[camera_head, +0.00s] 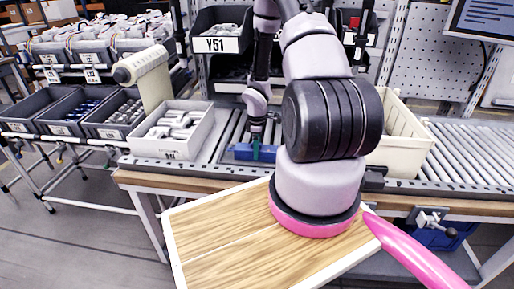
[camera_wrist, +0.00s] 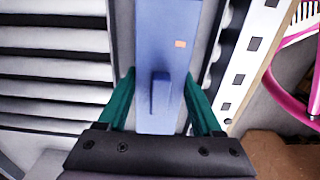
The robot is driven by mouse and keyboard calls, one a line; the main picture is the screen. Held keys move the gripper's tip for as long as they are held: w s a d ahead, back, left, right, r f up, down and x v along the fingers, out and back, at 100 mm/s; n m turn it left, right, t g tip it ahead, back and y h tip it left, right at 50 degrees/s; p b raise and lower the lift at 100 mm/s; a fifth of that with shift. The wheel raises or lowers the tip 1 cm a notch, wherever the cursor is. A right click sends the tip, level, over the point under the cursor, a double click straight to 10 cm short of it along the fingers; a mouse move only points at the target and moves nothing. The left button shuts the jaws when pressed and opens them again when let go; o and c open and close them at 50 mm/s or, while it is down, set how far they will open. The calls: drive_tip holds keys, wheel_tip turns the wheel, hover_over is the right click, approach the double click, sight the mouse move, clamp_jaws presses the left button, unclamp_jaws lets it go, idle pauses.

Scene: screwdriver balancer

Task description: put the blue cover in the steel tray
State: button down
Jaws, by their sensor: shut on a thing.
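The blue cover (camera_wrist: 160,40) is a long flat blue piece with a raised rib and a small orange mark. It runs up the middle of the wrist view, and part of it shows in the head view (camera_head: 243,152). My gripper (camera_wrist: 159,88) has green fingers, one along each side of the cover, and is shut on it. In the head view my gripper (camera_head: 256,149) is low over the conveyor, partly behind my arm. A grey frame with dark slots (camera_head: 228,128) lies beside the cover; I cannot tell whether it is the steel tray.
A white bin of parts (camera_head: 180,145) stands left of my gripper, and a cream bin (camera_head: 398,150) stands right, behind my arm. Conveyor rollers (camera_head: 470,150) run to the right. A perforated rail (camera_wrist: 250,60) borders the cover's right side. A wooden-topped surface (camera_head: 220,255) is in front.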

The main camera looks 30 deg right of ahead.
unclamp_jaws()
wheel_tip(320, 180, up, 11)
drive_tip(key=shift+f, duration=0.1)
idle(0.3)
idle(0.4)
